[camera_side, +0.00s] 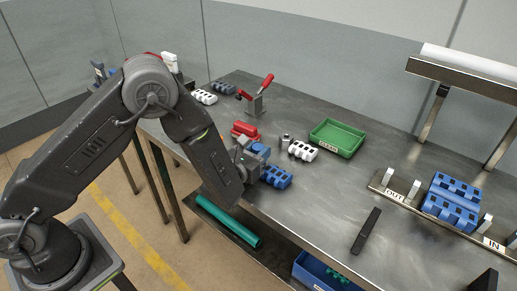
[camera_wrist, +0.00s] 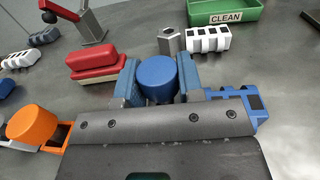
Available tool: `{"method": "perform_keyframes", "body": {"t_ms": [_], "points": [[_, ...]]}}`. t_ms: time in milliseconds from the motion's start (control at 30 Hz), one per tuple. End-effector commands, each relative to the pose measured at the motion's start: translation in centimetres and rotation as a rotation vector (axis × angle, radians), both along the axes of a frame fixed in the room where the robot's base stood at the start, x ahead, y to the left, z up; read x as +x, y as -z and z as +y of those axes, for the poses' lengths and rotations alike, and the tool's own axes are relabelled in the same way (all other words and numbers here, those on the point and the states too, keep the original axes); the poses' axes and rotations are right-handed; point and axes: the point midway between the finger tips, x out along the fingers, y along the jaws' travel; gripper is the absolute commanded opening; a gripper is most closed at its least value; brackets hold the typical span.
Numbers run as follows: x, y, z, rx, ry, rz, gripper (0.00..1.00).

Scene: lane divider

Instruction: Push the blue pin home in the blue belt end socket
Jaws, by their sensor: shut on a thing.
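My gripper (camera_wrist: 158,82) is shut on the blue pin (camera_wrist: 157,74), with one finger on each side of its round head. In the side view my gripper (camera_side: 248,158) is at the table's front edge, with the blue pin (camera_side: 262,150) showing at its far side. The blue belt end (camera_side: 277,177) lies on the table just right of my gripper. In the wrist view part of the blue belt end (camera_wrist: 254,102) shows beyond the gripper body at the right. The pin's lower part and the socket are hidden, so I cannot tell how they meet.
A red block (camera_wrist: 96,66), a grey hex post (camera_wrist: 170,42) and a white belt piece (camera_wrist: 208,39) stand beyond the gripper. An orange pin (camera_wrist: 32,122) is at left. A green tray (camera_side: 338,137) lies farther back.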

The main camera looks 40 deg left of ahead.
Motion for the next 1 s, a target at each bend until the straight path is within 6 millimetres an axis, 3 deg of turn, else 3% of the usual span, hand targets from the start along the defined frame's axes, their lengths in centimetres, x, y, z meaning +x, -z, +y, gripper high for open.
{"method": "perform_keyframes", "body": {"t_ms": [200,233,500,800,1000], "points": [[0.0,0.5,0.0,0.000,0.000,0.000,0.11],[0.0,0.5,0.0,0.000,0.000,-0.001,0.37],[0.0,0.5,0.0,0.000,0.000,0.000,0.63],[-0.3,0.5,0.0,0.001,0.000,0.001,0.64],[-2.9,0.5,-0.3,0.003,0.003,0.003,0.64]]}}
